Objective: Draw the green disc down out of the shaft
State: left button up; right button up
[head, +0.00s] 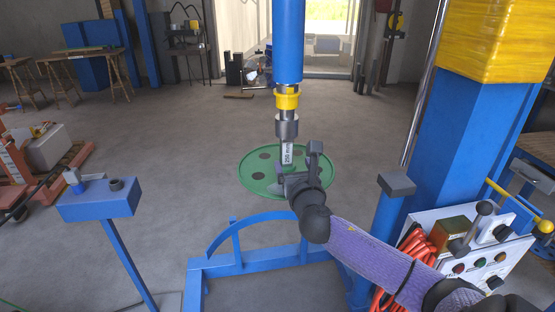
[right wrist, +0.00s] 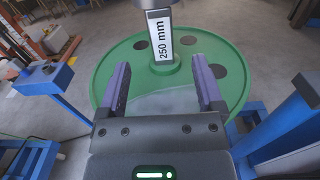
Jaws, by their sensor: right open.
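The green disc (head: 254,177) hangs level below the blue vertical column (head: 289,45), with dark round holes in its face. Its short stem carries a white "250 mm" label (head: 287,153) and meets the grey shaft end (head: 287,130) under a yellow collar (head: 287,100). In the right wrist view the disc (right wrist: 108,72) spreads below the fingers, and the label (right wrist: 160,36) is upright ahead. My right gripper (head: 299,162) is open over the disc; in its wrist view (right wrist: 160,75) the stem stands just beyond the gap between the fingertips. My left gripper is out of view.
A blue stand with a curved frame (head: 240,262) is below the disc. A blue post (head: 470,145) and a control panel (head: 480,250) with levers and buttons stand at right. A small blue pedestal (head: 98,200) stands at left. The floor behind is open.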

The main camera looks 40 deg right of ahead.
aim_at(287, 151)
jog(key=x, duration=0.2)
jog(key=b+x, duration=0.1)
jog(key=x, duration=0.4)
jog(key=shift+f+b, duration=0.3)
jog(key=shift+b, duration=0.05)
jog(key=shift+w+d+r, duration=0.1)
jog(key=shift+w+d, duration=0.1)
jog(key=shift+w, duration=0.1)
grip_shut()
dwell(0.5)
